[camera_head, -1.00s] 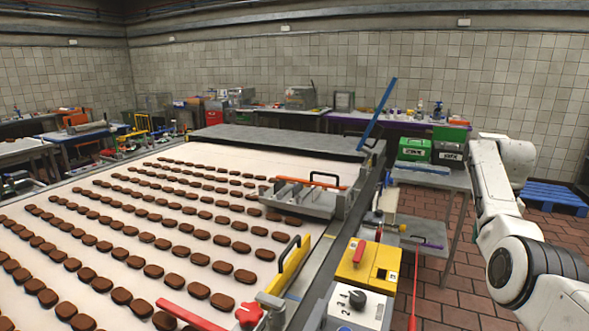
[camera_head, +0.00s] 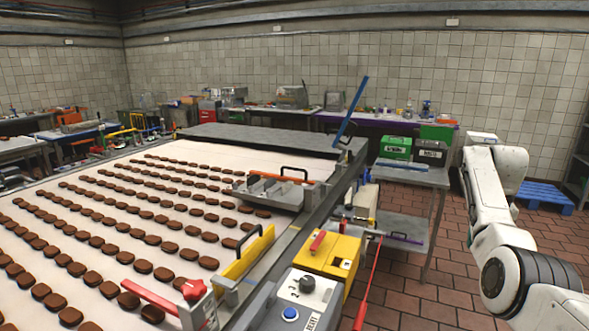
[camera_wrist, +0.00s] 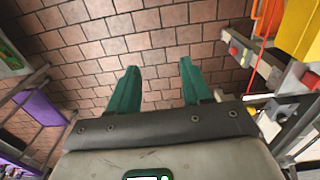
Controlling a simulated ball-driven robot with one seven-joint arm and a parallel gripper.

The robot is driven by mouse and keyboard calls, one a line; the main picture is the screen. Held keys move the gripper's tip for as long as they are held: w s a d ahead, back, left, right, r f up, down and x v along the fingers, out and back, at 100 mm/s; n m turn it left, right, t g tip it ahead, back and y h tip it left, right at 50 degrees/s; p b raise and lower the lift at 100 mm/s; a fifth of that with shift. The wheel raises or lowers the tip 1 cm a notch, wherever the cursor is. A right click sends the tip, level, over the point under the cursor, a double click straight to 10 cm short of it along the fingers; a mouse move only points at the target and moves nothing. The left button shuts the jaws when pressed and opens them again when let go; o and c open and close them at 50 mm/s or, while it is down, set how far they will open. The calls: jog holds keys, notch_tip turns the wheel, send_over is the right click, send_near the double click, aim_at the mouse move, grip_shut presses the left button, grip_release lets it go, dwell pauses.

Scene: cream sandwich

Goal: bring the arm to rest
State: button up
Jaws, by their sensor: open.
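My gripper (camera_wrist: 158,88) shows in the wrist view with two green fingers spread apart and nothing between them. Behind them is only the red tiled floor (camera_wrist: 160,45). In the head view my white arm stands folded at the right side, over the floor and clear of the conveyor; the gripper itself cannot be seen there.
A conveyor (camera_head: 120,260) with rows of brown biscuits fills the left. A yellow box (camera_head: 318,255) and a grey control box with a knob (camera_head: 300,300) stand at its near right edge. A blue pallet (camera_head: 543,195) lies at the back right.

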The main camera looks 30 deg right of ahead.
jog(key=s+a+f+n, duration=0.2)
jog(key=a+f+n, duration=0.2)
jog(key=a+f, duration=1.9)
jog(key=s+a+f+n, duration=0.3)
jog(key=s+a+f, duration=0.2)
jog(key=s+a, duration=0.45)
jog(key=s+a+r+n+t, duration=0.1)
jog(key=s+a+r+n, duration=0.1)
jog(key=s+a, duration=1)
jog(key=shift+r+n, duration=0.15)
jog(key=shift+n, duration=0.35)
